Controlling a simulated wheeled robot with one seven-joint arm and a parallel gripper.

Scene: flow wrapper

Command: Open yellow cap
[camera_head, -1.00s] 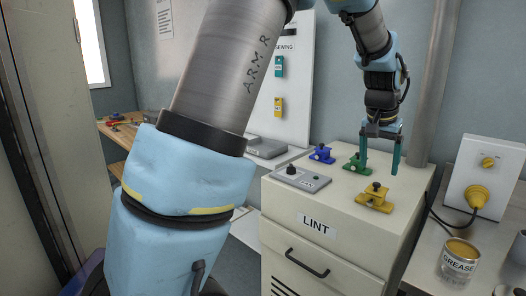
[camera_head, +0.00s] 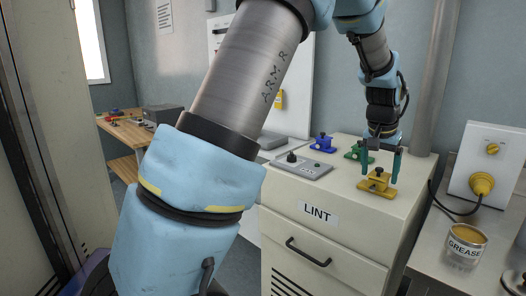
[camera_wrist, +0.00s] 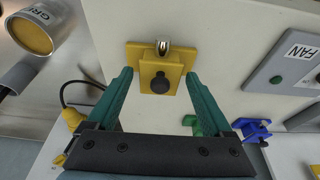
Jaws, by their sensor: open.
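The yellow cap (camera_head: 376,185) is a small yellow block on a flat yellow base with a dark knob on it. It sits on top of the cream LINT cabinet near its right front. In the wrist view the yellow cap (camera_wrist: 160,75) lies ahead of and between the fingertips, with a shiny metal piece at its far edge. My gripper (camera_head: 380,172) is open, pointing down over the yellow cap with a finger on either side. In the wrist view my gripper (camera_wrist: 158,85) shows both green fingers spread and nothing held. Contact with the cap cannot be told.
A green cap (camera_head: 357,153) and a blue cap (camera_head: 322,142) stand farther back on the cabinet (camera_head: 350,235). A grey switch panel (camera_head: 303,166) lies to the left. A grease can (camera_head: 465,244) and a yellow plug (camera_head: 481,184) are at the right.

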